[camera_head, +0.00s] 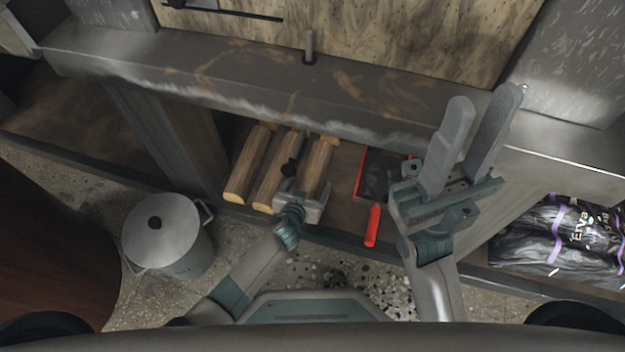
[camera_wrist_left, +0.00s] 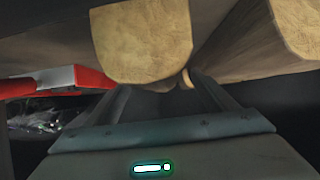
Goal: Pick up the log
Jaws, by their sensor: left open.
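Several cut logs lie side by side on the shelf under the counter: a left log (camera_head: 247,170), a middle log (camera_head: 270,185) and a right log (camera_head: 317,165). My left gripper (camera_head: 302,203) is open at the near end of the right log. In the left wrist view, my left gripper's fingers (camera_wrist_left: 165,98) are apart, and the pale end of a log (camera_wrist_left: 142,45) is in front of and between them. Contact cannot be told. A second log (camera_wrist_left: 283,35) is beside it. My right gripper (camera_head: 470,135) is open and empty, raised before the counter at right.
A red-edged pan or shovel (camera_head: 358,180) with a red handle (camera_head: 372,226) lies right of the logs. A lidded metal pot (camera_head: 165,230) stands on the floor at left. A black bag (camera_head: 575,240) lies at right. The counter edge (camera_head: 240,95) overhangs the logs.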

